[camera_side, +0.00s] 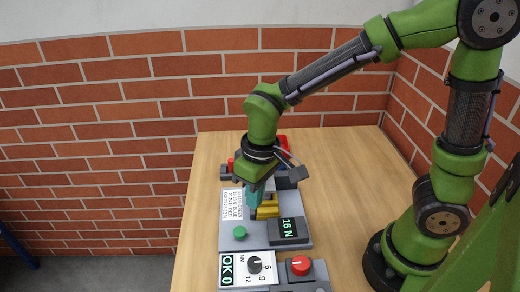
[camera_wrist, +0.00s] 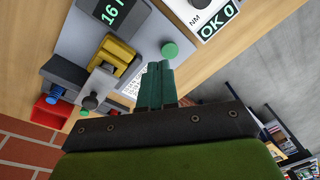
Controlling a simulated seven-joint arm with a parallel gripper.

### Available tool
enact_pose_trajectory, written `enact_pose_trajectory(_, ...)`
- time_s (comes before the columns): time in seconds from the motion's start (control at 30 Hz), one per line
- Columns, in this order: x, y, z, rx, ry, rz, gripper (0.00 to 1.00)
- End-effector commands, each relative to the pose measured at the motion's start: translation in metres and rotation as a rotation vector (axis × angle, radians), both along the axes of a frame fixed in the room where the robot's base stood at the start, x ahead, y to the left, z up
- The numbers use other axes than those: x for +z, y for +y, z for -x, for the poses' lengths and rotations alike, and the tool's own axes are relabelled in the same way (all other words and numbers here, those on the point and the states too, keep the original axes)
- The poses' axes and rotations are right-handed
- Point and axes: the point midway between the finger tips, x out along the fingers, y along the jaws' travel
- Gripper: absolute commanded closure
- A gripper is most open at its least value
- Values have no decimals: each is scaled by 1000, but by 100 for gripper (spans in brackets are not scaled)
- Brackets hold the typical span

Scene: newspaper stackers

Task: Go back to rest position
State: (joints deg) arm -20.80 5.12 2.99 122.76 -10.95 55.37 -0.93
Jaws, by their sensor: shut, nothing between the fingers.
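My gripper (camera_side: 254,207) hangs over the grey device panel (camera_side: 232,262) on the wooden table, its fingers pointing down. In the wrist view its teal fingers (camera_wrist: 158,84) are together with nothing between them. They appear close above the panel, beside the yellow block (camera_side: 268,208) and the printed white label (camera_side: 231,204). I cannot tell whether the fingertips touch the panel. The yellow block also shows in the wrist view (camera_wrist: 116,58), left of the fingers. My arm reaches in from the right.
The panel carries a green button (camera_side: 239,232), a display reading "16 N" (camera_side: 288,230), a black dial (camera_side: 255,264) and a red knob (camera_side: 300,265). Red parts (camera_side: 282,141) stand behind my gripper. A brick wall (camera_side: 110,120) closes the back. The table's right part (camera_side: 345,180) is clear.

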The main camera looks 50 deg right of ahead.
Motion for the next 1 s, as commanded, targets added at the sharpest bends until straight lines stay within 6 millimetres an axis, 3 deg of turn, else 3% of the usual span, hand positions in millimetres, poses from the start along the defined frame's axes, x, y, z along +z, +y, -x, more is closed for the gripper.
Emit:
enact_pose_trajectory(0.1, 36, -30, 14, -127, -99, -75, 100)
enact_pose_trajectory(0.4, 93, -87, 53, -387, -355, -223, 100)
enact_pose_trajectory(0.7, 120, -110, 66, -479, -499, -261, 100)
enact_pose_trajectory(1.0, 120, -111, 66, -482, -499, -259, 100)
